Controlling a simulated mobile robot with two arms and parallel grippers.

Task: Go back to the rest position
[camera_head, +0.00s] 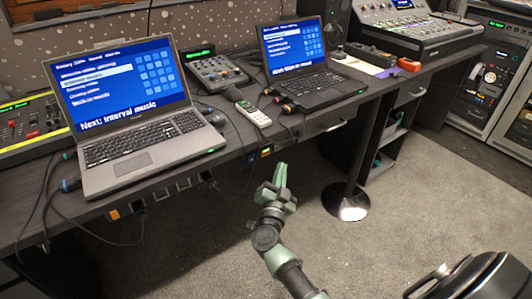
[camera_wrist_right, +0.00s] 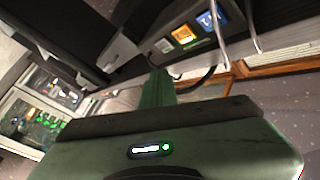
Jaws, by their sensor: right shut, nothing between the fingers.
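My right gripper (camera_head: 280,178) is shut and empty in the head view. It hangs in the air in front of the desk's front edge, lower than the desktop, with its arm coming up from the bottom. In the right wrist view its green fingers (camera_wrist_right: 157,90) are together, with nothing held between them. My left gripper is not in view.
A dark desk (camera_head: 230,160) carries a grey laptop (camera_head: 140,140), a black laptop (camera_head: 310,95), a white remote (camera_head: 253,113) and mixing gear (camera_head: 400,30). Cables hang under its edge. A black chair (camera_head: 470,275) is lower right.

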